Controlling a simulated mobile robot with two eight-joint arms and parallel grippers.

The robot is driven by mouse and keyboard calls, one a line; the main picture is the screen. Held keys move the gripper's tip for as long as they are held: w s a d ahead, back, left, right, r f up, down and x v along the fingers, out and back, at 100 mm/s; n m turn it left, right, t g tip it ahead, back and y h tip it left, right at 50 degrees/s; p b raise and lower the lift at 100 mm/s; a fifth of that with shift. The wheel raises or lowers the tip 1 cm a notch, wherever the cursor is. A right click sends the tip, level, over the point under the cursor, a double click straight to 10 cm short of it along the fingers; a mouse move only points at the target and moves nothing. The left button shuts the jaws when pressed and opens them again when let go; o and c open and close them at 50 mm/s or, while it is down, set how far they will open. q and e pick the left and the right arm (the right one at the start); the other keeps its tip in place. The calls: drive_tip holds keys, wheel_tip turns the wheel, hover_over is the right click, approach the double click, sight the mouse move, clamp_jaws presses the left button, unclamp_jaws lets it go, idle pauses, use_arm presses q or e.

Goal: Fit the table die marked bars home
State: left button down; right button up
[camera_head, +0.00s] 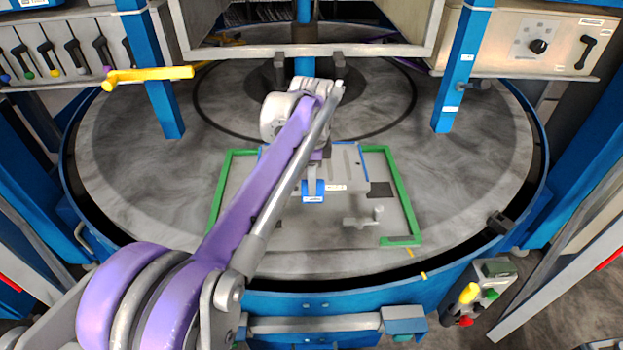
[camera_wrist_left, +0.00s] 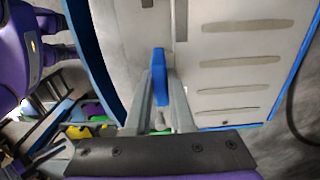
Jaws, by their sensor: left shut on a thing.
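The die is a grey plate (camera_head: 348,160) with blue edging, on or just above the turntable inside a green corner-marked area. In the left wrist view the plate (camera_wrist_left: 235,45) shows several long brown bar-like marks and a blue edge. My left gripper (camera_head: 313,182) reaches down over its near side and is shut on its blue handle (camera_head: 314,197). The handle (camera_wrist_left: 159,70) stands between the fingers of my left gripper (camera_wrist_left: 160,85) in the wrist view. My arm hides part of the plate's left side. I cannot tell whether the plate is seated. My right gripper is not in view.
Green strips (camera_head: 402,205) border a grey base plate with a small clamp-like fitting (camera_head: 364,219) and a dark square (camera_head: 379,190). Blue posts (camera_head: 461,75) stand left and right. A yellow lever (camera_head: 150,75) juts in at left. The turntable (camera_head: 480,175) is clear at right.

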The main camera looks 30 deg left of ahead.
sight(311, 202)
use_arm(q)
drive_tip(key=shift+f+b, duration=1.25)
drive_tip(key=shift+f, duration=1.6)
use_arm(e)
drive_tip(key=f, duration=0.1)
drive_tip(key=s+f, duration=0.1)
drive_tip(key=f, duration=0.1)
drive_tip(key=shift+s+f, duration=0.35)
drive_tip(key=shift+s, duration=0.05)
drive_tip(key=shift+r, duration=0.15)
use_arm(q)
drive_tip(key=shift+f+b, duration=0.65)
drive_tip(key=shift+f, duration=1.05)
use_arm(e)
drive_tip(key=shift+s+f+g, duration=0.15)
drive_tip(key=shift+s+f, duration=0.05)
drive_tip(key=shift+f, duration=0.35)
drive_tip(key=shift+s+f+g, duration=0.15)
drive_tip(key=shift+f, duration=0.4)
use_arm(q)
drive_tip(key=c, duration=0.7)
unclamp_jaws()
wheel_tip(311, 202, up, 11)
drive_tip(key=shift+f+p, duration=0.1)
drive_tip(key=shift+p, duration=0.3)
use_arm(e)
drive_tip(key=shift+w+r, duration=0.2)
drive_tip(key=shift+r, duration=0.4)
use_arm(q)
drive_tip(key=shift+s, duration=0.1)
